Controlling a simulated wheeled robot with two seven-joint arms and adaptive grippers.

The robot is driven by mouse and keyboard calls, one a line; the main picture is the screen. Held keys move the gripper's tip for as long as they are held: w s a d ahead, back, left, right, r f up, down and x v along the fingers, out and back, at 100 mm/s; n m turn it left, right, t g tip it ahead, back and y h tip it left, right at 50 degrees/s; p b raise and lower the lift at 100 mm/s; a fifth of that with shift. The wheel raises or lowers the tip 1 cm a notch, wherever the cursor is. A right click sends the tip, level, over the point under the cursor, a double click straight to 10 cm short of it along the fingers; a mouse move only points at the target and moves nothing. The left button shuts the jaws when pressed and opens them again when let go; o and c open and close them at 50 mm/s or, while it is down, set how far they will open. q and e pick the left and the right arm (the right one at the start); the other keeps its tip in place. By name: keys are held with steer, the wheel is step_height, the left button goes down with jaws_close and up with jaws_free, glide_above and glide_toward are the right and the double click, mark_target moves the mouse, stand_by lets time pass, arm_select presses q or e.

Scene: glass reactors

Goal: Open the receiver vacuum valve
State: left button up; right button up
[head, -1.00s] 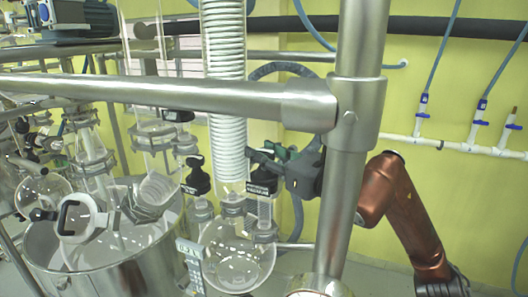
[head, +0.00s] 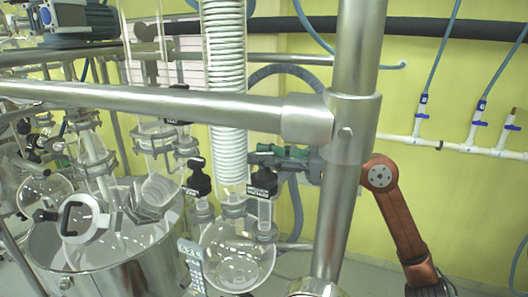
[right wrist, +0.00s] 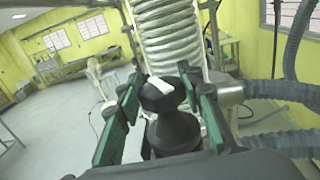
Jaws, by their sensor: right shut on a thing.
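The receiver vacuum valve (head: 263,184) is a black knob with a white-lettered tag, above the glass neck at the right of the round receiver flask (head: 238,262). My right gripper (head: 263,158) reaches in from the right behind the steel post and is shut on the top of this valve. In the right wrist view, the green-padded fingers (right wrist: 160,105) stand on either side of the black knob (right wrist: 172,128), which bears a white mark on top. My left gripper is not in view.
A second black tagged valve (head: 198,180) stands just left. A steel post (head: 350,100) and crossbar (head: 160,100) run in front of my right arm. A coiled glass condenser (head: 224,90) rises behind the valves. A steel vessel (head: 105,270) stands at left.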

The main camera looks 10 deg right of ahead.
steer(key=n+g, duration=0.1)
steer(key=n+g+y+p, duration=0.1)
steer(key=g, duration=0.1)
steer(key=n+g+y+p, duration=0.1)
steer(key=g, duration=0.1)
steer(key=shift+r+n, duration=0.25)
steer(key=shift+n, duration=0.05)
steer(key=n+g+p, duration=0.3)
steer(key=g+p, duration=0.1)
steer(key=g, duration=0.1)
steer(key=n+g+p, duration=0.3)
steer(key=g+p, duration=0.1)
steer(key=g, duration=0.1)
steer(key=shift+f+n+g+h+p, duration=0.15)
steer(key=shift+n+g+h+p, duration=0.35)
steer(key=shift+n+g+p, duration=0.55)
steer(key=shift+f+p, duration=0.1)
steer(key=shift+p, duration=0.2)
steer(key=o, duration=1.2)
